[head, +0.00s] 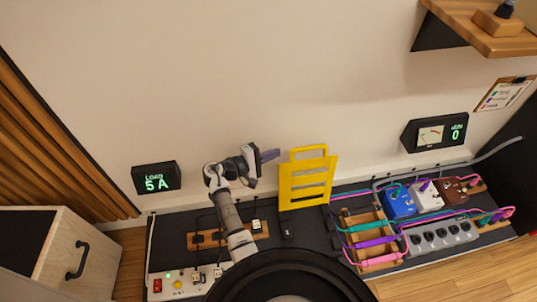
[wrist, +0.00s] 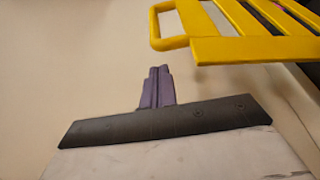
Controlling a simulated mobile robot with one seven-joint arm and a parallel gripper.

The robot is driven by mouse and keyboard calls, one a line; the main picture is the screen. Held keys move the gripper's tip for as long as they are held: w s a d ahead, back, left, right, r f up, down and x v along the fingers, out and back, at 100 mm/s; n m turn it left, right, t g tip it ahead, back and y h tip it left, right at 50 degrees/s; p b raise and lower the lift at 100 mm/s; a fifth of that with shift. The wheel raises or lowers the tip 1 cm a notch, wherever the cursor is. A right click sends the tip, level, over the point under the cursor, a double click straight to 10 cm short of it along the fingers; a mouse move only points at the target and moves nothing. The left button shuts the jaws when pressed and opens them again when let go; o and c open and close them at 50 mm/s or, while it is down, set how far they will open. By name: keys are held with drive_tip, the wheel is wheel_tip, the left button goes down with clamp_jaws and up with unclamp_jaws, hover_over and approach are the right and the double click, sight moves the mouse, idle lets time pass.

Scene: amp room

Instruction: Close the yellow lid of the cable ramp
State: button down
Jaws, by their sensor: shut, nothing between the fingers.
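The yellow lid (head: 306,185) stands raised, nearly upright, at the back of the black board near the wall. It has slats and a loop handle (head: 309,152) along its top edge. My gripper (head: 269,155) is shut and empty, just left of the lid's upper part and apart from it in the head view. In the wrist view my shut purple fingers (wrist: 158,87) point towards the wall, and the lid (wrist: 245,48) with its handle lies at the upper right. The ramp's channel under the lid is hard to make out.
A wooden cable rack (head: 365,238) with coloured cables is right of the lid, with blue (head: 398,203), white and brown pedals beyond. A load display (head: 156,177) reads 5 A at left. The wall is close behind the lid.

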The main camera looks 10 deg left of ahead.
drive_tip(key=x, duration=0.5)
drive_tip(key=shift+w+d, duration=0.25)
drive_tip(key=shift+s, duration=0.1)
